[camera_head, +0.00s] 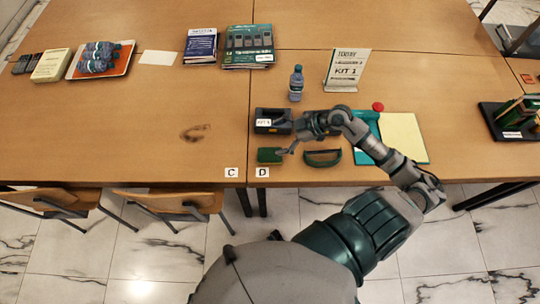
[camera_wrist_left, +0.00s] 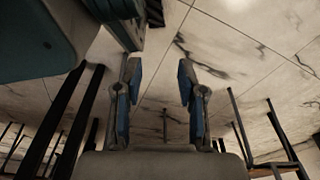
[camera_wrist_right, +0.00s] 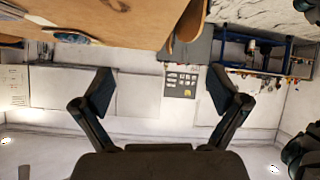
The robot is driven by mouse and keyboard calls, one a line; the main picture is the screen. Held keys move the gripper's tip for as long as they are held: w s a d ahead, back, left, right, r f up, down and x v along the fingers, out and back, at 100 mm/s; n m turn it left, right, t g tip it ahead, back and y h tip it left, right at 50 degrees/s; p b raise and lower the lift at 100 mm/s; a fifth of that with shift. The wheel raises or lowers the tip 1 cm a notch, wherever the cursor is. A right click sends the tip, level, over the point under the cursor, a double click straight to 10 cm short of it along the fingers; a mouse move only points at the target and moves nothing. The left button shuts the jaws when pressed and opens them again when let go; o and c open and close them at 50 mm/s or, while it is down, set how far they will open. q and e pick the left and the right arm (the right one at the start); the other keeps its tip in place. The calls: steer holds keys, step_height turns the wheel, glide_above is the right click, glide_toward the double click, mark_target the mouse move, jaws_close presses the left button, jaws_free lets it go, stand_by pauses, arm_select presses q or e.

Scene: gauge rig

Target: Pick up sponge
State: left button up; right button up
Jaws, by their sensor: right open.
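A small dark green block that looks like the sponge (camera_head: 270,156) lies on the wooden table near its front edge, just above the C and D labels in the head view. My right gripper (camera_head: 287,134) is over the table, just above and right of the sponge in the picture. Its fingers are spread and empty, as the right wrist view (camera_wrist_right: 160,80) also shows; the sponge is not visible there. My left gripper (camera_wrist_left: 159,70) shows only in its wrist view, open and empty, with the marble floor and dark legs behind it.
A black bin (camera_head: 265,114) stands behind the sponge, and a dark green handled item (camera_head: 322,158) lies to its right. The table left of the sponge is mostly clear.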

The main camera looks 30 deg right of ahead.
steer(key=s+d+f+m+g+h, duration=0.2)
steer(key=d+f+h, duration=0.15)
steer(key=d, duration=0.35)
steer(key=b, duration=0.2)
glide_toward(270, 154)
steer(key=shift+h, duration=0.35)
steer(key=x, duration=0.4)
steer(key=shift+f, duration=0.15)
steer(key=x, duration=0.6)
steer(key=shift+a, duration=0.25)
arm_select(q)
steer(key=shift+w+d+r, duration=0.1)
steer(key=shift+w+r, duration=0.1)
steer(key=shift+w, duration=0.25)
steer(key=shift+w+d+r, duration=0.1)
steer(key=shift+w+r, duration=0.05)
steer(key=shift+w, duration=0.25)
arm_select(e)
steer(key=c, duration=0.9)
steer(key=shift+o, duration=0.2)
